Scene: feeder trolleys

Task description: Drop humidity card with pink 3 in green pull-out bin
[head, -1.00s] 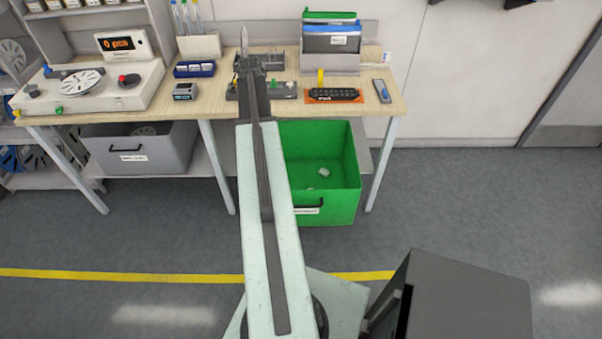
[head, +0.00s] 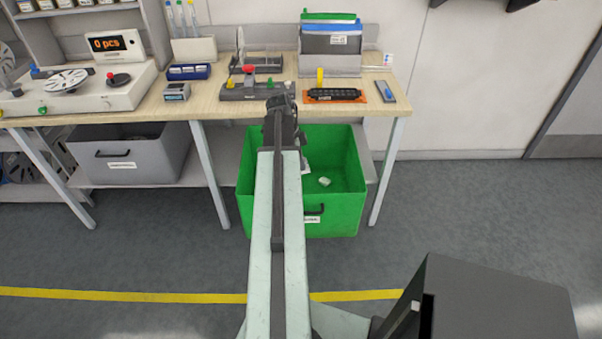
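The green pull-out bin (head: 345,212) stands open under the bench, with a handle and a white label on its front. A small whitish piece (head: 324,182) lies inside it. Another pale shape (head: 306,165) shows in the bin beside my arm, partly hidden; I cannot tell what it is. My gripper (head: 282,104) is at the far end of my arm, in line with the bin's back edge and the bench front. Its fingers are too small and dark to tell open or shut. I cannot make out a humidity card with a pink 3.
A small upright white card with coloured marks (head: 388,59) stands at the bench's back right, unreadable here. A grey bin (head: 122,165) sits under the bench at left. A grey fixture with coloured knobs (head: 250,92) and an orange mat (head: 350,99) lie on the bench (head: 215,104).

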